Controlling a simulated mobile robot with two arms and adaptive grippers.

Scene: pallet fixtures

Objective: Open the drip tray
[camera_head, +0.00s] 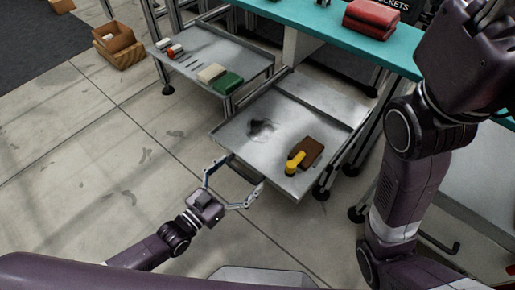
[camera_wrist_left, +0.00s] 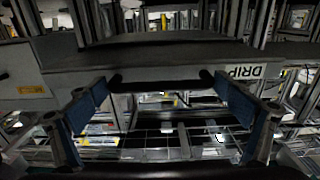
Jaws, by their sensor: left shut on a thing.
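The drip tray (camera_head: 228,130) is a grey metal tray sticking out from under the teal bench, with a dark stain on its floor. A label with "DRIP" (camera_wrist_left: 244,72) shows on its front in the left wrist view. Its dark bar handle (camera_wrist_left: 162,78) runs along the front. A yellow-handled brown brush-like object (camera_head: 307,152) lies on the tray.
A metal side shelf (camera_head: 205,42) at the left holds small items and a green block (camera_head: 228,82). A red case (camera_head: 371,16) sits on the teal bench (camera_head: 320,30). The concrete floor before the tray is clear. My right arm fills the right side.

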